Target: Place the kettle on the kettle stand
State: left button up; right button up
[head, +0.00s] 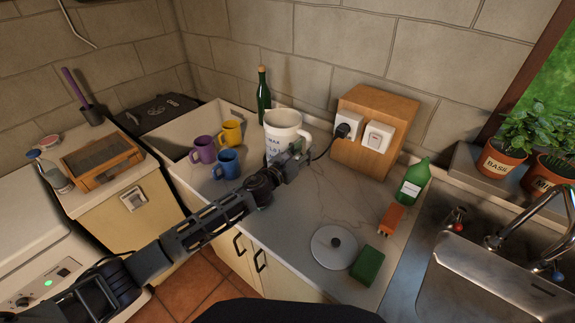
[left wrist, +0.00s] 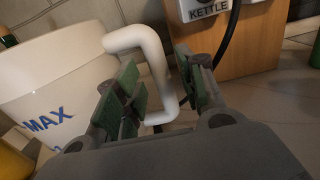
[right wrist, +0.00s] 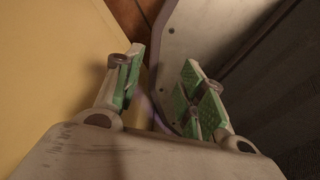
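The kettle (head: 283,137) is a white jug with blue MAX lettering, upright on the counter near the back wall. Its white handle (left wrist: 152,62) faces my left gripper. My left gripper (head: 299,155) is at the kettle's right side, open. In the left wrist view, its green-padded fingers (left wrist: 160,85) stand on either side of the handle, with gaps visible. My right gripper (right wrist: 165,88) is open and empty, outside the head view.
Purple (head: 204,150), yellow (head: 231,133) and blue mugs (head: 226,164) stand left of the kettle, a green bottle (head: 263,97) behind. A wooden socket box (head: 374,112) with a plugged black cord stands right. A green sponge (head: 368,264) lies beside the disc; the mid-counter is clear.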

pick_arm(q)
jog(key=v, duration=0.9)
jog(key=shift+b, duration=0.45)
